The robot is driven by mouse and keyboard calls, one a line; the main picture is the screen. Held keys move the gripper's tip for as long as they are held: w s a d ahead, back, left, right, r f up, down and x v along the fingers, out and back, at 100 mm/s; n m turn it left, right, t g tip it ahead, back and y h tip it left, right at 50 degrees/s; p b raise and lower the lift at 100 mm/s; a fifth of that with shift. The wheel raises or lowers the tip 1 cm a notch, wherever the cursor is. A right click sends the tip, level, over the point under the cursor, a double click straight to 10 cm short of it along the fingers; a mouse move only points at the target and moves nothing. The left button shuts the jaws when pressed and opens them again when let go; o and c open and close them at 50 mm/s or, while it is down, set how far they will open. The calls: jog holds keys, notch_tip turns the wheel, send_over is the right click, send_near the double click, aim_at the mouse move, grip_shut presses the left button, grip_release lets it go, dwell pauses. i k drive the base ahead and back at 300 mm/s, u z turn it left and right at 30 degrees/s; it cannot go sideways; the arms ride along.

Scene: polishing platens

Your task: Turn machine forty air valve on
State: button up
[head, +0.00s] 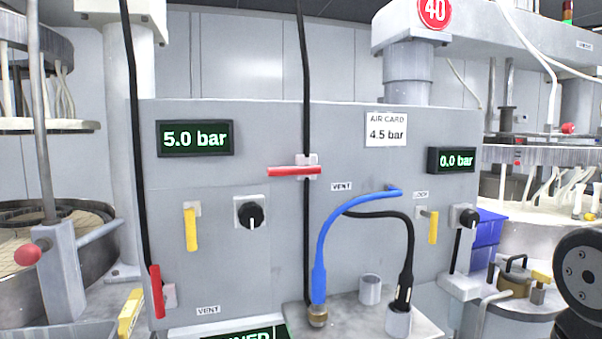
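A round red sign reading 40 (434,12) is above the grey panel (270,255). A red lever (295,171) lies level across the vertical black line at mid panel. A second red lever (156,291) stands nearly upright along the left black hose. Yellow levers (191,229) and (433,228) hang down, beside black knobs (251,214) and (467,217). The left display (195,138) reads 5.0 bar; the right display (452,160) reads 0.0 bar. The air card (386,129) reads 4.5 bar. No label names the air valve. My gripper is not visible.
A blue hose (327,232) arches from a brass fitting (317,315) to the panel. A black hose (410,245) ends in a grey cup (398,320); another cup (370,288) looks empty. A red ball knob (27,253) stands left, blue bins (487,238) right.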

aim_at(307, 168)
jog(key=k, duration=1)
jog(key=u, duration=1.8)
jog(key=i, duration=1.2)
jog(key=z, duration=1.85)
